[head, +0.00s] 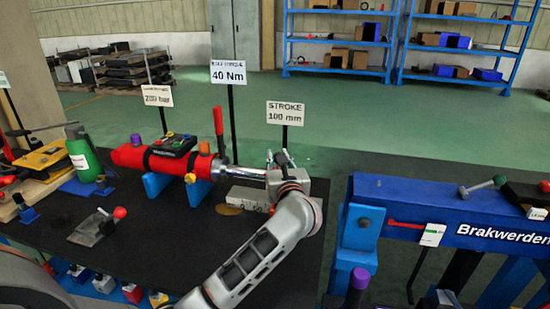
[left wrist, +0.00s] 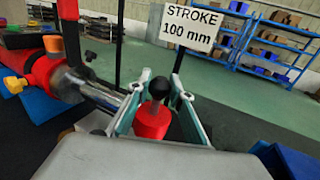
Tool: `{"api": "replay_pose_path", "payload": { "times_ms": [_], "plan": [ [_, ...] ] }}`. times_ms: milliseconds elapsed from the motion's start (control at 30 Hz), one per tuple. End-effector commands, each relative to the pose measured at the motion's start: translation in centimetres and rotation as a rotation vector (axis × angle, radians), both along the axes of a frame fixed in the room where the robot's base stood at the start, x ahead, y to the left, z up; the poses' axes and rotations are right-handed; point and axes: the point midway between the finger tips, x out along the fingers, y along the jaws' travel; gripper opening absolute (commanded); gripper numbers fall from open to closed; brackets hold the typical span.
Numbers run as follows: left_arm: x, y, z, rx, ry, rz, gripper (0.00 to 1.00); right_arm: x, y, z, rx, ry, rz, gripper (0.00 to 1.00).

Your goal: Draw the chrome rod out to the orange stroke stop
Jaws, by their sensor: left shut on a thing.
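A red cylinder (head: 165,157) lies on blue supports on the dark bench. The chrome rod (head: 240,172) sticks out of its right end and also shows in the left wrist view (left wrist: 101,97). My left gripper (head: 281,161) is at the rod's outer end. In the left wrist view, its fingers (left wrist: 156,108) are shut around a red end piece (left wrist: 152,121) with a black ball knob. I cannot pick out the orange stroke stop for certain; the gripper and arm hide part of the rod end. My right gripper is out of view.
Signs reading "STROKE 100 mm" (head: 286,112) and "40 Nm" (head: 228,72) stand behind the bench. A marked grey block (head: 248,197) lies below the rod. A red upright handle (head: 219,132) rises beside the cylinder. A blue beam (head: 440,205) stands right, across a gap.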

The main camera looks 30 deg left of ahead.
Motion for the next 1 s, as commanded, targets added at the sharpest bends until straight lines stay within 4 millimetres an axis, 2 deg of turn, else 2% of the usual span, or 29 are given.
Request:
{"api": "replay_pose_path", "payload": {
  "times_ms": [33,67,100,433,567,1000],
  "plan": [
    [0.0,-0.5,-0.1,-0.002,0.001,-0.01,0.0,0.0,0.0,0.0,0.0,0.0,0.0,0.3],
    [0.0,-0.5,-0.1,-0.002,0.001,-0.01,0.28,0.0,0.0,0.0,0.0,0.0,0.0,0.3],
    [0.0,-0.5,-0.1,-0.002,0.001,-0.01,0.38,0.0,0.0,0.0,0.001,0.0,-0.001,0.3],
    [0.0,-0.2,0.0,-0.001,0.0,-0.004,0.38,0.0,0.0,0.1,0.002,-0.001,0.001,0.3],
    [-0.6,-0.7,-0.1,-0.003,0.0,-0.006,0.38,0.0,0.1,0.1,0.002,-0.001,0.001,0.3],
    [-7.2,-5.6,-0.2,-0.005,0.002,-0.008,0.38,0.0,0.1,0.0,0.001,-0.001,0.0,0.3]
  ]
}}
